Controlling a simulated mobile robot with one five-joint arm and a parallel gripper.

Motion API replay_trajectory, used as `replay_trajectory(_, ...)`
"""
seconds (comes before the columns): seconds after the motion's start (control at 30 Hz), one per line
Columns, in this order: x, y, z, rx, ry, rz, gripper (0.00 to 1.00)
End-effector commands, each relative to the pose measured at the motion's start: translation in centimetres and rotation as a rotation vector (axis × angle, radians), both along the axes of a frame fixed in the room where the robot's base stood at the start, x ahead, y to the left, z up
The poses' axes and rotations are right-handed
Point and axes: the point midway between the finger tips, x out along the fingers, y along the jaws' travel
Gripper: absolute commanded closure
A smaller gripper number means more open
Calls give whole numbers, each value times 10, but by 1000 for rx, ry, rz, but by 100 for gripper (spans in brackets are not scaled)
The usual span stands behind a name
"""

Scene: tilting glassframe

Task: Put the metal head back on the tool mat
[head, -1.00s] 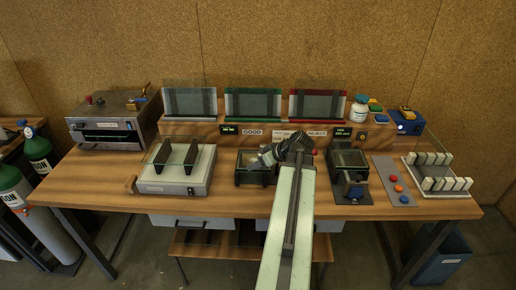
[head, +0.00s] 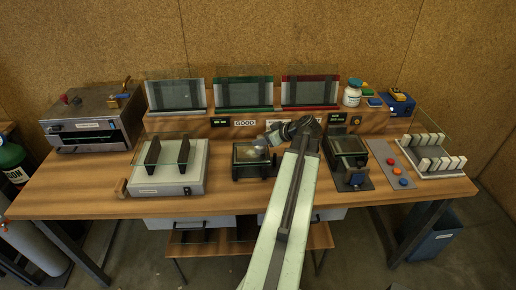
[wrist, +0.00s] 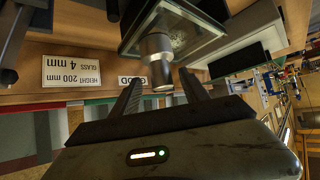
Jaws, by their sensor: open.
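The metal head, a short grey metal cylinder (wrist: 160,62), stands against the glass top of a dark-framed stand in the wrist view. That stand (head: 253,170) is on the bench, left of my gripper, in the head view. My gripper (head: 268,139) is open above the stand's right side. In the wrist view my two fingers (wrist: 158,90) are apart, with the head's near end between or just beyond their tips; contact cannot be told. The grey mat (head: 408,184) with red, orange and blue round pieces, likely the tool mat, lies at right.
A glass-topped grey device (head: 180,180) stands left of the stand, and a dark device (head: 348,150) stands right of my arm. A slotted white rack (head: 440,160) is at far right. Glass panels (head: 245,93) stand on the raised shelf behind.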

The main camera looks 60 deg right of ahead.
Motion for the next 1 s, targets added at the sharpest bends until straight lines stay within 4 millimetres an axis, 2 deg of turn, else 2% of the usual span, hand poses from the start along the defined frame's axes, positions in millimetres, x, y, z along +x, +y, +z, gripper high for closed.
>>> replay_trajectory(0.17, 10, 0, -12, 0, 0, 4, 47)
replay_trajectory(0.33, 33, -3, -35, 0, 0, 6, 47)
replay_trajectory(0.43, 41, -3, -37, 1, 1, 6, 47)
replay_trajectory(0.6, 41, -3, -34, 0, 1, 5, 47)
replay_trajectory(0.67, 41, -3, -34, 0, 1, 5, 61)
replay_trajectory(0.8, 41, -2, -35, 1, 1, 6, 100)
replay_trajectory(1.0, 41, -2, -35, 0, 3, 6, 100)
